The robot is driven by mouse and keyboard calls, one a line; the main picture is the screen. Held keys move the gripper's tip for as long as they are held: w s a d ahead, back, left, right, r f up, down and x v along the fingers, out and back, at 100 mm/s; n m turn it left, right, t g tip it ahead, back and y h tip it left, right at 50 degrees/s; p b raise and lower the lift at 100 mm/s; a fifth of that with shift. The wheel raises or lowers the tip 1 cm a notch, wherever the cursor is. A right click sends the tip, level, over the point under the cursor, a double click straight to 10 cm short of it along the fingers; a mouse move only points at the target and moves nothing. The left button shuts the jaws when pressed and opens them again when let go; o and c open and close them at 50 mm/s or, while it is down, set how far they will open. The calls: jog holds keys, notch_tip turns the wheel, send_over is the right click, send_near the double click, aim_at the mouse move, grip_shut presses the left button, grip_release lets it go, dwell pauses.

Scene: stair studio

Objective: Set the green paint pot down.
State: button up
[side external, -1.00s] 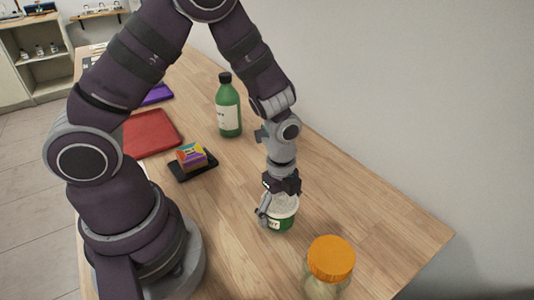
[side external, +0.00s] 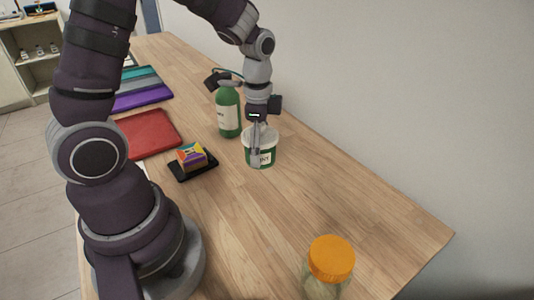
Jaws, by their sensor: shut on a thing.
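The green paint pot (side external: 265,157) has a white rim and a white label with dark letters. It is upright, in the middle of the side view, just right of the green bottle. My gripper (side external: 257,150) is above it and shut on it, with one finger showing down its near side. The other finger is hidden. I cannot tell whether the pot's base touches the table or is a little above it.
A green bottle (side external: 228,115) stands close to the pot's left. A colourful box (side external: 191,155) sits on a black tray (side external: 194,174). A red tray (side external: 147,134) lies further left. A jar with an orange lid (side external: 331,259) stands at the front. The table (side external: 290,195) between pot and jar is clear.

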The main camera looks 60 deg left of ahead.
aim_at(242, 178)
jog(key=s+a+n, duration=0.1)
jog(key=a+n, duration=0.5)
notch_tip(242, 178, down, 9)
jog(key=shift+r, duration=0.1)
jog(key=o, duration=1.3)
jog(key=shift+c, duration=0.2)
notch_tip(242, 178, up, 13)
jog(key=s+d+r+n+t, duration=0.2)
jog(key=s+d+r+t, duration=0.3)
jog(key=d, duration=0.5)
notch_tip(242, 178, up, 2)
jog(key=shift+s+d+r+n+t, duration=0.1)
jog(key=shift+s+d+n+t, duration=0.2)
jog(key=shift+s, duration=0.2)
